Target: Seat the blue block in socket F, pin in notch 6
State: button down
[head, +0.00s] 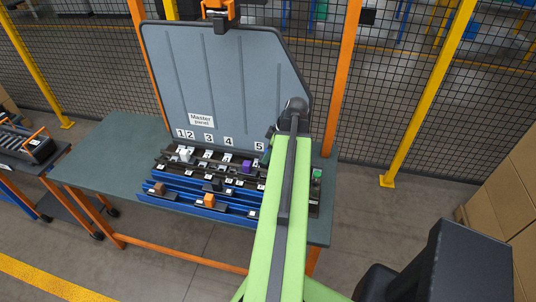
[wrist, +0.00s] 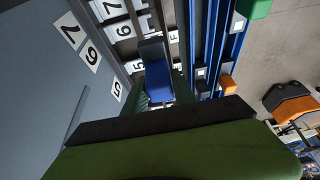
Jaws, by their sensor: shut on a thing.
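The blue block (wrist: 159,82) shows in the wrist view, with a grey part at its upper end. My gripper (wrist: 160,95) is shut on it, with a dark green finger on either side. The block is over the dark rack beside the panel, close to a label F (wrist: 173,37). I cannot tell whether it touches a socket, and its pin and the notch are hidden. In the head view my arm covers the block and most of my gripper, near the right end of the rack (head: 170,162).
The grey master panel (head: 225,75) stands upright behind the rack. A purple block (head: 247,166) and a white block (head: 184,154) sit on the rack. Blue rails in front hold brown (head: 159,188), orange (head: 209,201) and green (head: 317,174) blocks. The left part of the table (head: 110,150) is clear.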

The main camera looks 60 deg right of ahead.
jog(key=shift+f+b, duration=1.95)
jog(key=shift+b, duration=0.45)
jog(key=shift+f, duration=0.1)
jog(key=shift+f+b, duration=2.3)
jog(key=shift+b, duration=0.1)
jog(key=c, duration=0.9)
grip_release()
